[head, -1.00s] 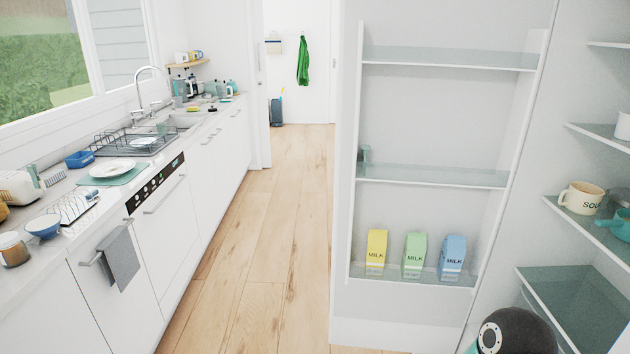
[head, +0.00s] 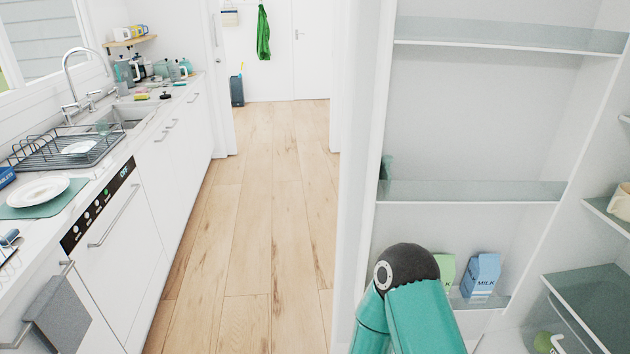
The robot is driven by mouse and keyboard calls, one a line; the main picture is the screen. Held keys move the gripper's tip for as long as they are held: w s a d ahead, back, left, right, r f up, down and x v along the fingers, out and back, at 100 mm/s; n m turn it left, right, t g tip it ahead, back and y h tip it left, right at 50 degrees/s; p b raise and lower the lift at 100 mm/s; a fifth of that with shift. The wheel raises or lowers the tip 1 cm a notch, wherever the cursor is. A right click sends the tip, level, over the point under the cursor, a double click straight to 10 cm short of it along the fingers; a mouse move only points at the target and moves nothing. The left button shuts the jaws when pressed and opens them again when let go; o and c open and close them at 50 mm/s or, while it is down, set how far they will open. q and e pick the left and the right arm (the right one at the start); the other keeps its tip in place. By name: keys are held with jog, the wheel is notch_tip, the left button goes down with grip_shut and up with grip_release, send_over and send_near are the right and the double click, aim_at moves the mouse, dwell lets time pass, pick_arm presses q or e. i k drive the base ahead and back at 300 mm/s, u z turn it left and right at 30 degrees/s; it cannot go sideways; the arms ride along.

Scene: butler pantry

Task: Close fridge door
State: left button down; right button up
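The fridge door (head: 465,130) stands open on the right in the head view, its inner side with shelves facing me. Its lowest visible shelf holds a green milk carton (head: 446,270) and a blue milk carton (head: 481,274). My teal arm with a dark round joint is in front of the door's lower left part and covers part of that shelf. The fridge interior (head: 597,296) shows at the far right with glass shelves and a cream mug (head: 621,202). Neither of my grippers can be seen.
A counter with a dish rack (head: 68,147), a plate (head: 38,191) and a sink runs along the left. A grey towel (head: 62,315) hangs from a handle below it. The wooden floor (head: 255,200) between counter and fridge door is clear.

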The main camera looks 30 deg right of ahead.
aim_at(487, 113)
jog(key=z, duration=0.45)
jog(key=i, duration=1.05)
jog(key=z, duration=0.8)
jog(key=k, duration=0.85)
jog(key=z, duration=0.15)
jog(key=i, duration=0.9)
jog(key=u, duration=0.05)
